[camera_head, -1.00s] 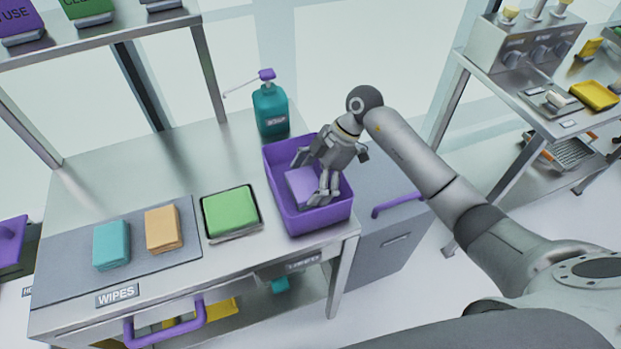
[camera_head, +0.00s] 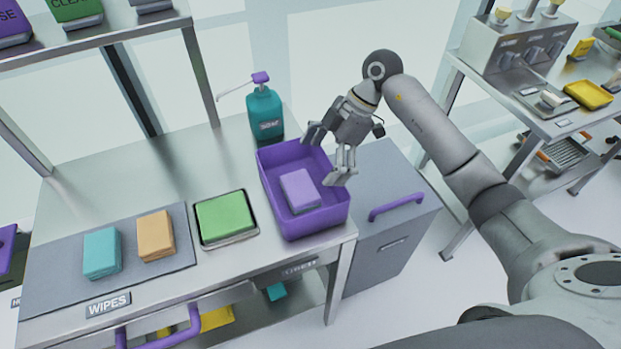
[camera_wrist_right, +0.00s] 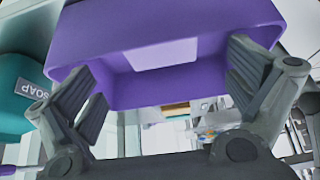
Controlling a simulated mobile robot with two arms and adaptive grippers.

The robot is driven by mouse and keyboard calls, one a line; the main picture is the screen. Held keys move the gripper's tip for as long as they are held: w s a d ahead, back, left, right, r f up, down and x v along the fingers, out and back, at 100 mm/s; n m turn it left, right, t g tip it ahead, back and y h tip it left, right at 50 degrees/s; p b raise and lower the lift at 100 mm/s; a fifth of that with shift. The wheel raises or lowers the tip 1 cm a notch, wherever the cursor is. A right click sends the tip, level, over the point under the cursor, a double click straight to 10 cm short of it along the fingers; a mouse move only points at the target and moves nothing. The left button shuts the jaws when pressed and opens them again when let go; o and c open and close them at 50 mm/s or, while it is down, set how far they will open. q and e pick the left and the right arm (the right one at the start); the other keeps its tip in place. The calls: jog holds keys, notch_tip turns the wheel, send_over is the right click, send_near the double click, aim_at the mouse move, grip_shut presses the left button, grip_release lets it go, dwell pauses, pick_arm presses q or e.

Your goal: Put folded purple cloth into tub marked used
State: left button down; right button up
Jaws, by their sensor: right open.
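The folded purple cloth (camera_head: 299,190) lies flat on the floor of the purple tub (camera_head: 318,222), which stands at the right end of the steel table. A label on the table edge below the tub is too blurred to read surely. My right gripper (camera_head: 328,156) is open and empty, above the tub's far right rim and apart from the cloth. In the right wrist view the open fingers (camera_wrist_right: 165,95) frame the tub (camera_wrist_right: 120,35), with the pale cloth (camera_wrist_right: 162,54) inside it. My left gripper is not in view.
A teal soap bottle (camera_head: 265,115) stands just behind the tub. Left of the tub are a green cloth on a tray (camera_head: 225,216), then orange (camera_head: 156,236) and teal (camera_head: 102,253) cloths on a grey mat. A grey cabinet (camera_head: 385,205) stands right of the table.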

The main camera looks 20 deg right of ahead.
jog(key=shift+v, duration=2.2)
